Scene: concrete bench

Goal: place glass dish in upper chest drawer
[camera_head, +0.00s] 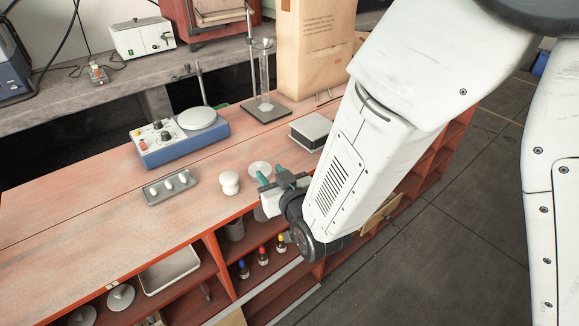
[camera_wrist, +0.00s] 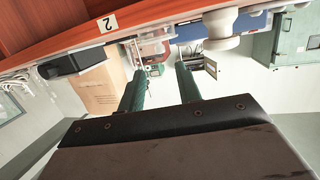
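A small pale round dish (camera_head: 260,169), which looks like the glass dish, sits on the bench top just beyond my gripper. My gripper (camera_head: 271,180) is at the bench's front edge, with its teal fingers apart and the dish close behind them in the picture. In the wrist view my gripper (camera_wrist: 160,87) is open, with nothing seen held between the fingers. I cannot pick out the dish in that view. A red chest (camera_head: 210,22) stands at the back; its upper part is cut off by the frame. I cannot tell which drawer is the upper one.
A white knobbed object (camera_head: 229,182) stands left of the dish, beside a grey tray (camera_head: 170,186) and a blue instrument (camera_head: 180,135). A grey box (camera_head: 310,131), a stand (camera_head: 266,108) and a paper bag (camera_head: 316,45) are behind. Shelves below hold small bottles (camera_head: 263,256).

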